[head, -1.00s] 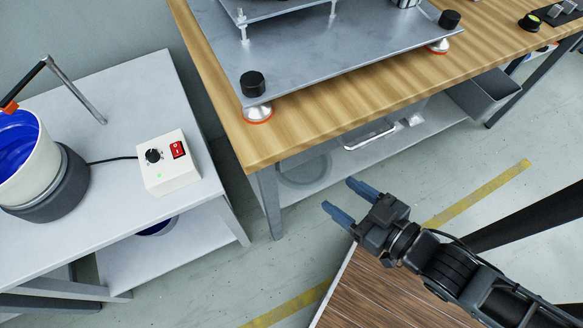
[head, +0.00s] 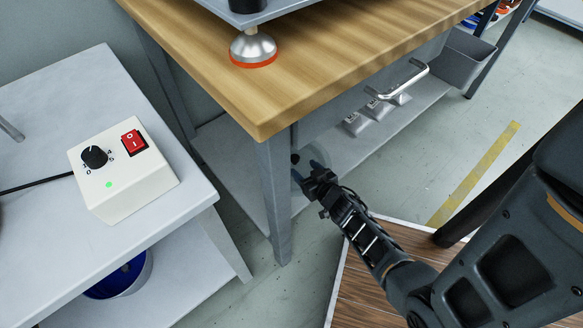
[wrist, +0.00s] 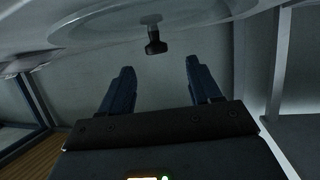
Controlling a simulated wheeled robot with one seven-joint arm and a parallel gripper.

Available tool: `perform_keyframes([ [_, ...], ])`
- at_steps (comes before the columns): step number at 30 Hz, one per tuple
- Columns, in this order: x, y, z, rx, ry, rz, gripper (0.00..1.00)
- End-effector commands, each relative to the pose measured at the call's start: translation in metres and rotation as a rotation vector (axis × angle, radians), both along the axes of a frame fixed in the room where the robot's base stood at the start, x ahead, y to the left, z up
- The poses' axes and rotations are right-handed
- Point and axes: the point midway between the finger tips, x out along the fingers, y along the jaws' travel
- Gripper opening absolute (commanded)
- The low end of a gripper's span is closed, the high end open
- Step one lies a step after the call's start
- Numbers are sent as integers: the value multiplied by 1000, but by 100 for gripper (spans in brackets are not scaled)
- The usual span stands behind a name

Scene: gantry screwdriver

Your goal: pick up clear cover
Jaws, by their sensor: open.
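The clear cover is a round, see-through lid with a small dark knob. It shows in the wrist view (wrist: 105,30), with the knob (wrist: 155,43) hanging into the picture between and beyond my fingertips. In the head view the cover (head: 319,154) is a faint pale disc under the wooden table, partly hidden by the table leg and my gripper. My gripper (head: 303,172) is at the shelf space beside the table leg. In the wrist view my gripper (wrist: 160,72) is open, its two dark blue fingers apart and nothing between them.
The wooden table (head: 320,75) overhangs my gripper, and its grey leg (head: 277,195) stands close on the left. The lower shelf (head: 385,130) holds a metal handle (head: 395,85) and a grey bin (head: 465,62). A white side table carries a control box (head: 122,172).

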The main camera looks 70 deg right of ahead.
Motion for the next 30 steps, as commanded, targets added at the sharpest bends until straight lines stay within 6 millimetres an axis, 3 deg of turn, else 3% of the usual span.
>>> perform_keyframes([
  [15, 40, -44, -21, -2, 0, 2, 63],
  [24, 43, -47, -21, 0, 0, 1, 63],
  [30, 43, -47, -21, -1, 1, 2, 46],
])
